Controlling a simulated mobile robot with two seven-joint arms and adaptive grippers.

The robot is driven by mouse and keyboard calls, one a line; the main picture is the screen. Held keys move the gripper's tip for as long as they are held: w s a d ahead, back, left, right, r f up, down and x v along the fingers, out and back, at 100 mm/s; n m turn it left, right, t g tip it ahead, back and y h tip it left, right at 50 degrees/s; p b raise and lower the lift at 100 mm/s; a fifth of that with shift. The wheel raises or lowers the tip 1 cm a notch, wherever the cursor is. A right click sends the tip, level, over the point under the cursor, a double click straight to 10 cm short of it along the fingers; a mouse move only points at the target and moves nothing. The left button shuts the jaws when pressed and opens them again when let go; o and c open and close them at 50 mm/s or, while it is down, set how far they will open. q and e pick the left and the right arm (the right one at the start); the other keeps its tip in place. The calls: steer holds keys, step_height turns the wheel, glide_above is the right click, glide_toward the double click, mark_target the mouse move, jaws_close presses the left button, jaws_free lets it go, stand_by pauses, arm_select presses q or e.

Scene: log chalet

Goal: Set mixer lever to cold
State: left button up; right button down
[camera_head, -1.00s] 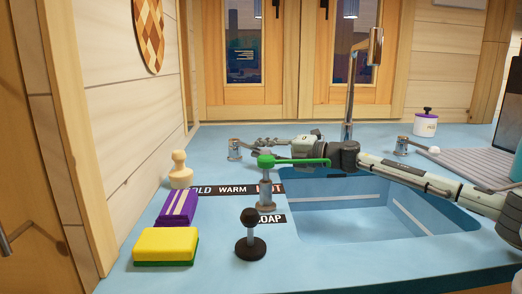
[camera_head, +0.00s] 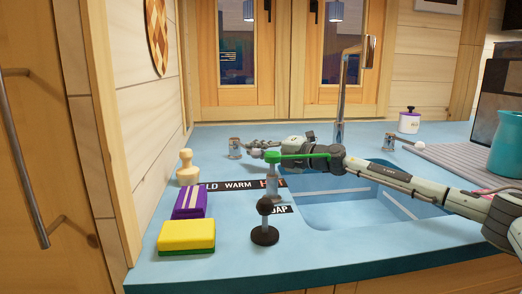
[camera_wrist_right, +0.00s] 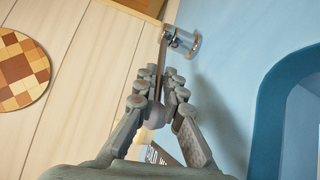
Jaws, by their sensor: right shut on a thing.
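A green lever (camera_head: 302,155) on a short chrome post (camera_head: 272,182) extends right above the counter, by a black COLD, WARM, HOT label strip (camera_head: 238,185); the post hides part of HOT. My right gripper (camera_head: 254,146) is behind this lever, whose right end overlaps my wrist in the head view. In the right wrist view the fingers (camera_wrist_right: 160,84) are shut around a ball knob (camera_wrist_right: 155,115) on a thin rod. That rod leads to a chrome tap post (camera_wrist_right: 181,41), which stands at the back left of the counter in the head view (camera_head: 235,148). My left gripper is not in view.
A black-knobbed stand (camera_head: 265,225), a yellow sponge (camera_head: 187,235), a purple block (camera_head: 190,202) and a wooden piece (camera_head: 187,168) stand front left. The sink (camera_head: 345,205) lies right, below my forearm.

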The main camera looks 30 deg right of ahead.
steer(key=shift+s+a+f, duration=0.1)
steer(key=shift+a+f, duration=0.25)
steer(key=shift+f, duration=0.05)
steer(key=c, duration=1.6)
jaws_free()
steer(key=shift+r, duration=0.15)
steer(key=shift+d, duration=0.1)
steer(key=v, duration=0.5)
steer(key=shift+s+d, duration=0.2)
steer(key=shift+s, duration=0.1)
steer(key=shift+v, duration=0.75)
steer(key=shift+r, duration=0.1)
steer(key=shift+c, duration=0.4)
